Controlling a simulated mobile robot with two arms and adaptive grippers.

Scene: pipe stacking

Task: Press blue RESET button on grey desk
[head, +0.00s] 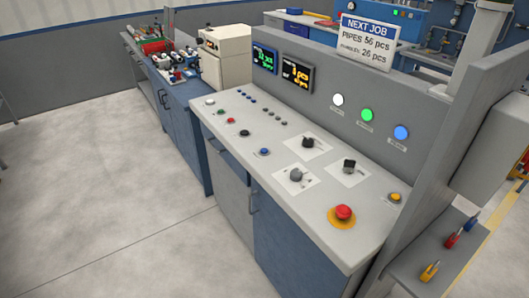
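The grey desk (222,107) is a control console with blue cabinets below it. A small blue button (265,152) sits near its front edge, left of the rotary switches; its label is too small to read. A larger lit blue round light or button (401,132) is on the upright back panel, at the right of a white and a green one. Which of these is marked RESET cannot be read. Neither of my grippers shows in the head view.
A red emergency-stop knob (343,212) on a yellow disc sits at the desk's right front. Rotary switches (296,175) stand on white plates. A side shelf (413,262) holds coloured padlocks. The floor (100,190) in front and to the left is clear.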

